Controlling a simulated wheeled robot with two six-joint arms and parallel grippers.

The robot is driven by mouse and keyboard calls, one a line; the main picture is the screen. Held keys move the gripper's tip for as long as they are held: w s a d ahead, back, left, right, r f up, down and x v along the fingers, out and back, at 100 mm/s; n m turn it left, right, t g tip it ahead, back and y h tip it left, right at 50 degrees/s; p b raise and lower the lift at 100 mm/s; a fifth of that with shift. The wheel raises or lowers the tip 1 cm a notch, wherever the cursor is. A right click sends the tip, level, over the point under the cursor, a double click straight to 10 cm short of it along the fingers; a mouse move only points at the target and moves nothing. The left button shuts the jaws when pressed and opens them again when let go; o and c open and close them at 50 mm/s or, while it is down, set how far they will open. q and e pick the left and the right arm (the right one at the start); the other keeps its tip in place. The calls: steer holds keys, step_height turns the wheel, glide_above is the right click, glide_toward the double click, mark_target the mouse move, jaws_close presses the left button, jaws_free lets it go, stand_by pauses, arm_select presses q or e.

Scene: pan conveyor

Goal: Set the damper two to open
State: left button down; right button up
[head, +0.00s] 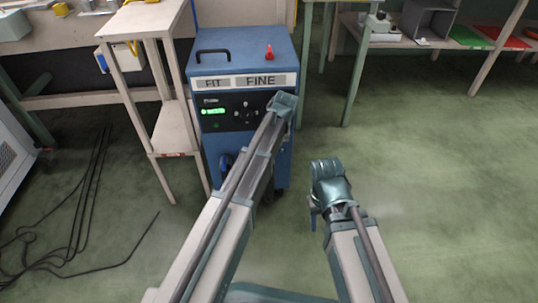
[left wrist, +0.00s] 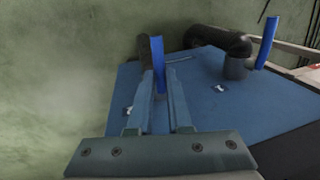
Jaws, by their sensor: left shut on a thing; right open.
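The blue machine (head: 242,52) stands ahead, with its lower front partly hidden behind my left arm in the head view. In the left wrist view, two blue levers stand on dark pipe stubs on the blue front. One blue lever (left wrist: 158,52) is between the fingers of my left gripper (left wrist: 160,95), which is shut on it. The other blue lever (left wrist: 267,42) stands free to the right, by a black elbow pipe (left wrist: 222,42). The small labels are too blurred to read. My left gripper (head: 284,103) also shows in the head view. My right gripper (head: 328,168) is open and empty over the floor.
The machine carries a control panel with a green display (head: 213,112), a red knob (head: 269,51) and FIT and FINE plates. A narrow wooden stand (head: 172,125) is close on its left. Black cables (head: 85,200) lie on the floor at left. The floor at right is clear.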

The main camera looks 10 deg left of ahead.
arm_select(q)
steer(key=shift+d+n, duration=0.1)
steer(key=shift+n, duration=0.3)
steer(key=c, duration=0.8)
jaws_free()
steer(key=shift+c, duration=0.2)
step_height(320, 180, up, 14)
steer(key=d+p, duration=0.2)
steer(key=p, duration=1.1)
steer(key=shift+w+d+f+p, duration=0.2)
steer(key=shift+w+d+p, duration=0.1)
steer(key=shift+w, duration=0.1)
